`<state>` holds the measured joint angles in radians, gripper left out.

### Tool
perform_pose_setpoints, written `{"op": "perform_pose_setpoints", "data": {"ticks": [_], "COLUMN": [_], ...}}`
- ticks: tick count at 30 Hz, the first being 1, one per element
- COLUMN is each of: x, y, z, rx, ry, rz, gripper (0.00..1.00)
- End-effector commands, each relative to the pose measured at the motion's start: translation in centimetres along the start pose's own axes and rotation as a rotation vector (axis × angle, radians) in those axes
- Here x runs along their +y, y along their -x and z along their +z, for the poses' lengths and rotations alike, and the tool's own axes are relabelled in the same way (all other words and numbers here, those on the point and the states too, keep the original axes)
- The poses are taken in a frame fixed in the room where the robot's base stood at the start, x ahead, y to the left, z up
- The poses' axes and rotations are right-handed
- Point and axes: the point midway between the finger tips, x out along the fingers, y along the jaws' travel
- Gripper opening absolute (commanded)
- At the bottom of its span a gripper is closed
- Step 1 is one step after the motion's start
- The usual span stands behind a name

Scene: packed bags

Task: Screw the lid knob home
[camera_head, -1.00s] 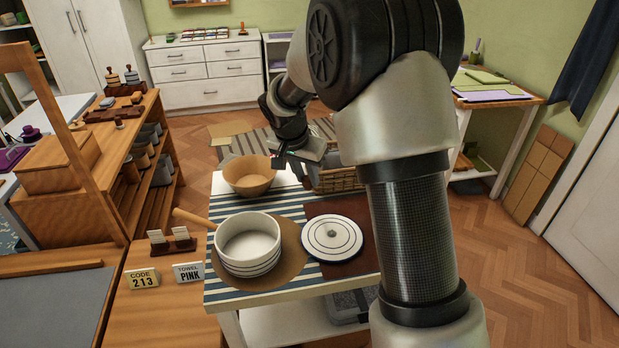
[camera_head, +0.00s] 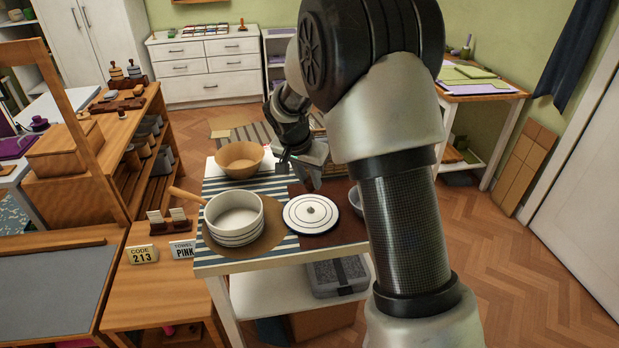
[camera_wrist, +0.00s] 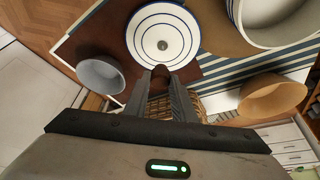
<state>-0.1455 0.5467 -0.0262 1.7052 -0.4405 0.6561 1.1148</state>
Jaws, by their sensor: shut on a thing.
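The white lid with dark rings (camera_head: 311,214) lies flat on a dark brown mat, with a small stub at its centre; it shows at the top of the wrist view (camera_wrist: 144,33). My gripper (camera_head: 315,185) points down just behind the lid. In the wrist view its fingers (camera_wrist: 160,78) are shut on a small dark brown knob (camera_wrist: 160,71), held apart from the stub. The head view does not show the knob clearly. The white pot (camera_head: 235,214) stands open left of the lid, its wooden handle pointing left.
A wooden bowl (camera_head: 239,159) stands behind the pot. A grey bowl (camera_wrist: 101,75) stands beside the lid, partly hidden by my arm in the head view. A wicker basket (camera_wrist: 158,106) is behind the lid. A sign reading 213 (camera_head: 143,255) stands at the front left.

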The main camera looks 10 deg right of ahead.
Motion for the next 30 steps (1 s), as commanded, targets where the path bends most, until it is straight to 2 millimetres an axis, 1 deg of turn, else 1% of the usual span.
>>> {"op": "perform_pose_setpoints", "data": {"ticks": [6,21,25,30], "x": [0.0,0.0,0.0,0.0], "y": [-0.2,-4.2,-4.8,-4.8], "z": [0.1,1.8,2.0,2.0], "rx": [0.000,0.000,0.000,0.000], "ry": [0.000,0.002,0.002,0.002], "rz": [-0.001,-0.001,-0.001,-0.001], "gripper": [0.03,0.03,0.03,0.03]}}
